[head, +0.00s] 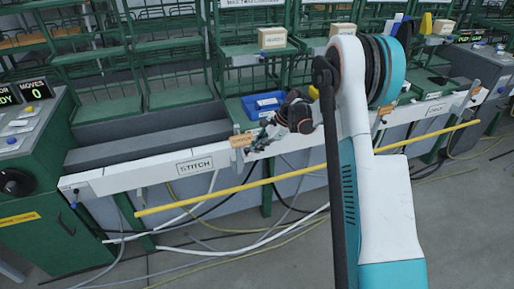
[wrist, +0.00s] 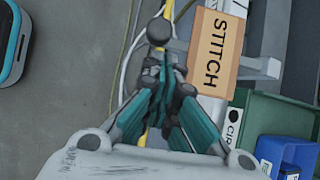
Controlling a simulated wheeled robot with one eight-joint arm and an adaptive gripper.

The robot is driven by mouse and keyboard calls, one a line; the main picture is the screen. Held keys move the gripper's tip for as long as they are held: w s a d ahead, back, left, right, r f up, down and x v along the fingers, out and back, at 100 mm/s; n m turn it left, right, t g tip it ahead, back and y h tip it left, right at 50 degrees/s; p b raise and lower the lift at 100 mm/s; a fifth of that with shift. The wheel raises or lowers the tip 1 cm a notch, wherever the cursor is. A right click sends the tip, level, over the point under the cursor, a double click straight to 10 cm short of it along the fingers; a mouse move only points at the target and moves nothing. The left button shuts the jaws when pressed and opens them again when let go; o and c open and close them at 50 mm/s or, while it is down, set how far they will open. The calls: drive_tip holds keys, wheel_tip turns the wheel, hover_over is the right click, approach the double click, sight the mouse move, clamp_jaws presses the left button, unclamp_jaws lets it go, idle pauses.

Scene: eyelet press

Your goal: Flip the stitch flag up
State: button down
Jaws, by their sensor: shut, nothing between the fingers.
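The stitch flag is a tan plate marked STITCH (wrist: 217,52), upper right of centre in the wrist view. In the head view it is the small tan plate (head: 241,141) at the white rail. A dark round knob (wrist: 159,31) sits left of the flag, with a short grey bar between them. My gripper (wrist: 165,62) has its teal fingers together, empty, with the tips just below the knob in the picture. I cannot tell whether they touch it. In the head view my gripper (head: 264,132) is just right of the flag, partly hidden by my wrist.
A white rail with a STITCH label (head: 195,166) runs along the bench front, with a yellow bar (head: 300,172) before it. A blue bin (head: 262,104) stands behind my gripper. A green console (head: 35,190) is at left. Cables lie on the floor.

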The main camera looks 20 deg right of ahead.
wheel_tip(320, 180, down, 3)
drive_tip(key=d+b, duration=0.2)
drive_tip(key=w+p+v, duration=0.1)
drive_tip(key=p+v, duration=0.2)
drive_tip(key=v, duration=0.7)
drive_tip(key=shift+w, duration=0.8)
drive_tip(key=shift+d+r, duration=0.1)
drive_tip(key=shift+r, duration=0.05)
